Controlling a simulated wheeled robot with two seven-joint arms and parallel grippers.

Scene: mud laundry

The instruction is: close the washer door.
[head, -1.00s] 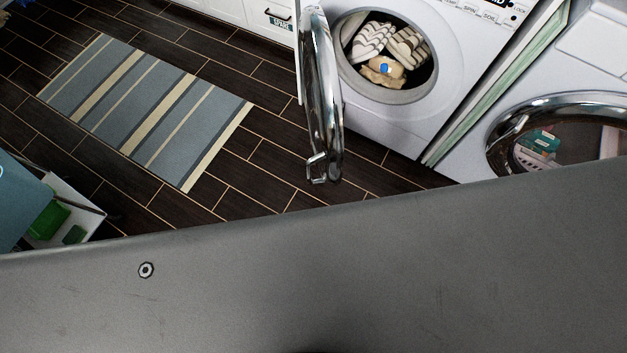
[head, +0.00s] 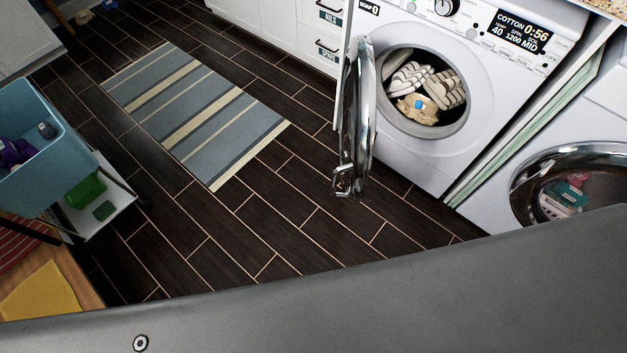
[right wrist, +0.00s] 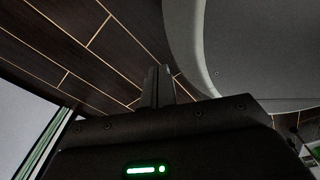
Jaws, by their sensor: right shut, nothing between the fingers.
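The washer (head: 408,155) stands at the upper right in the head view, white with a lit display. Its round chrome-rimmed door (head: 358,120) stands wide open, swung out to the left of the opening. A chrome latch handle (head: 345,182) sits at the door's lower free edge. Striped cloths and a tan item (head: 418,108) lie inside the drum. My right gripper (right wrist: 157,80) shows in the right wrist view, fingers shut and empty, over dark floor and apart from the door. My left gripper is in neither view.
A second machine with a round chrome door (head: 520,190) stands at the right. A striped rug (head: 190,105) lies on the dark tile floor. A trolley with a blue bin (head: 45,165) stands at the left. Floor between rug and washer is clear.

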